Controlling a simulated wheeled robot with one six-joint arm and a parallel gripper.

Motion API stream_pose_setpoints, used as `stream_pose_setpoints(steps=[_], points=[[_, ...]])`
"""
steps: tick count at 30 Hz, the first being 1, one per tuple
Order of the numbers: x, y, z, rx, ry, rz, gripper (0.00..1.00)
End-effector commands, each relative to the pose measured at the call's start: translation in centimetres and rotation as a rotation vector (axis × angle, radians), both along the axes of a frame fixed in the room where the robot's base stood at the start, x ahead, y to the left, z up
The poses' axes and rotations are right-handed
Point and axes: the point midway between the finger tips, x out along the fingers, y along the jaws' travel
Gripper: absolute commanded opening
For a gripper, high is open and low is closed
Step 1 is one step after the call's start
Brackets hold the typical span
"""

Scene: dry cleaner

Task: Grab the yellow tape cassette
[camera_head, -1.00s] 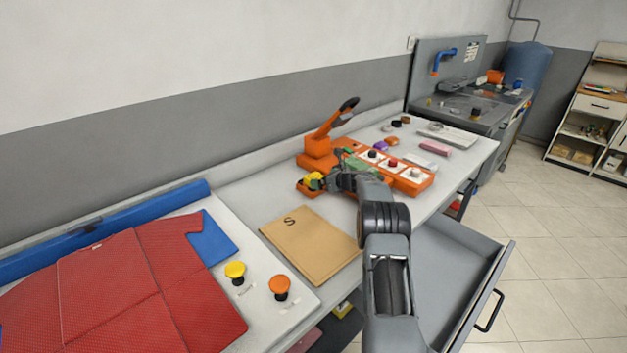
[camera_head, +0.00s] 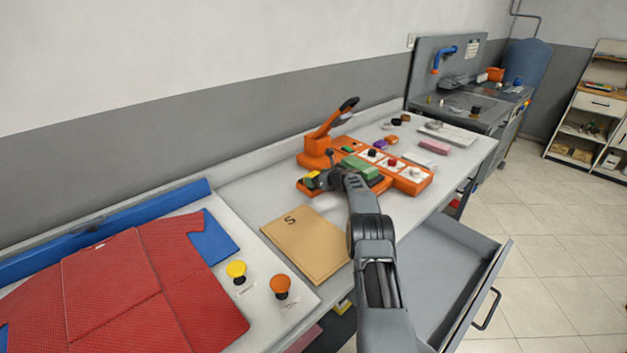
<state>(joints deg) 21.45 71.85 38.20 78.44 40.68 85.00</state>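The yellow tape cassette (camera_head: 312,174) is a small yellow piece at the left end of the orange machine (camera_head: 318,146), below its raised lever. It is partly covered by my gripper (camera_head: 318,181). My gripper reaches in from the right, and its dark fingers overlap the yellow piece. The fingers are too small and too hidden to tell whether they are shut on it or only around it.
A brown envelope marked S (camera_head: 303,243) lies in front of the machine. A red garment (camera_head: 130,285) lies at left near a yellow button (camera_head: 236,270) and an orange button (camera_head: 281,286). An open drawer (camera_head: 440,270) juts out on the right beside my arm.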

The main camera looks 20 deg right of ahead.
Motion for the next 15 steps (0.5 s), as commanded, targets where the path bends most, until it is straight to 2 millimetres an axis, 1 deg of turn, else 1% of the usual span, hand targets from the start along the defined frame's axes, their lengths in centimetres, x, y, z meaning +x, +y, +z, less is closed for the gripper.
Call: stream_pose_setpoints(steps=[1, 2, 12, 15], points=[[-0.01, 0.00, 0.01, 0.000, 0.000, 0.000, 0.81], [0.00, -0.01, 0.01, 0.000, 0.000, 0.000, 0.78], [-0.01, -0.01, 0.02, 0.000, 0.000, 0.000, 0.46], [-0.01, -0.01, 0.05, 0.000, 0.000, 0.000, 0.46]])
